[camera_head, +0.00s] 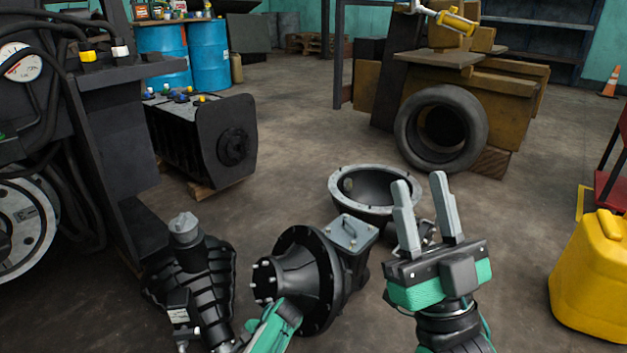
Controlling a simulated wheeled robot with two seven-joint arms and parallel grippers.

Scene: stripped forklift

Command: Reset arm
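My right gripper (419,184) is at the lower right of the head view. Its two grey fingers point up and stand apart with nothing between them, so it is open and empty. A teal and grey part of my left arm or gripper (274,326) shows at the bottom edge, left of centre. Its fingers cannot be made out, so its state is unclear. It overlaps the lower edge of a black flanged housing (311,280) in the picture; contact cannot be judged.
A grey bowl-shaped casting (372,189) lies behind my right gripper. A ribbed black part (207,284) stands at lower left. A yellow canister (594,278) is at right. A tyre (405,133) leans on the yellow forklift body (514,101).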

